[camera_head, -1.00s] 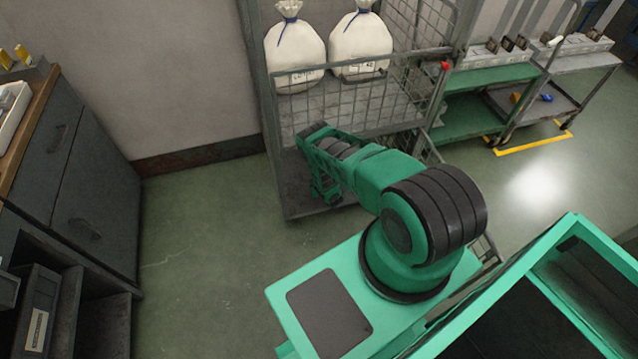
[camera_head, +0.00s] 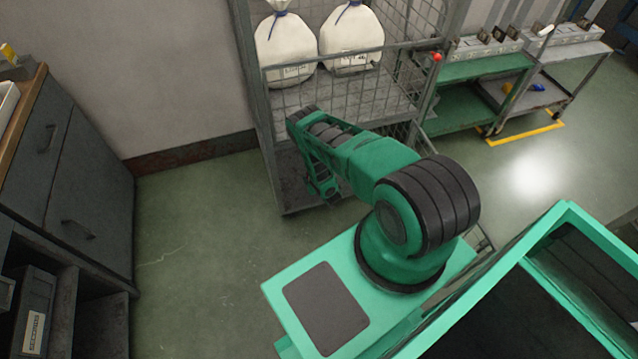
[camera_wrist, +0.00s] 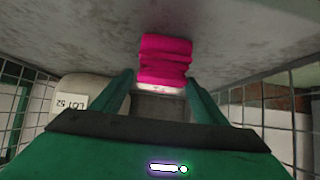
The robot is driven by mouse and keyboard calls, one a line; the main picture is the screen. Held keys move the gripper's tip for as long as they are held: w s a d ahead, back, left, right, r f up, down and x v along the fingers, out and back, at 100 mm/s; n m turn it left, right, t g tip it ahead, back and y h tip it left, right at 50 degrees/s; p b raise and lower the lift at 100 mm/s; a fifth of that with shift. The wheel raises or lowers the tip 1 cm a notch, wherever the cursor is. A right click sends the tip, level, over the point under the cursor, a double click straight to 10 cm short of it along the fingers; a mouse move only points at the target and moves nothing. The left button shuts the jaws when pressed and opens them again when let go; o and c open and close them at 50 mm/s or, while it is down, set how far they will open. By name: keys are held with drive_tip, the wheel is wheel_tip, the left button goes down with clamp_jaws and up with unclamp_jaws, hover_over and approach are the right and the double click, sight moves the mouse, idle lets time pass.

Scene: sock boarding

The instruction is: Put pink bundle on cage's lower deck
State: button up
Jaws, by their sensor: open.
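The pink bundle (camera_wrist: 165,60) shows in the wrist view as a folded stack with a pale edge. It lies against a grey, scuffed surface (camera_wrist: 70,35), which looks like a deck of the cage. My gripper (camera_wrist: 160,80) is open, with its two green fingers apart and the bundle at and just beyond the fingertips. I cannot tell whether they touch it. In the head view my arm reaches into the lower part of the mesh cage (camera_head: 262,110), over its lower deck (camera_head: 292,190). The bundle is hidden there.
Two white tied bags (camera_head: 284,48) stand on the cage's upper deck (camera_head: 350,105). Mesh walls (camera_wrist: 285,105) flank my gripper. A pale thing tagged LOT 52 (camera_wrist: 75,102) shows at left. Dark cabinets (camera_head: 85,190) stand left, a green shelf cart (camera_head: 475,75) right. Floor between cabinets and cage is clear.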

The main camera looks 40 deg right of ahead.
drive_tip(key=v, duration=0.8)
drive_tip(key=shift+s+r, duration=0.1)
idle(0.3)
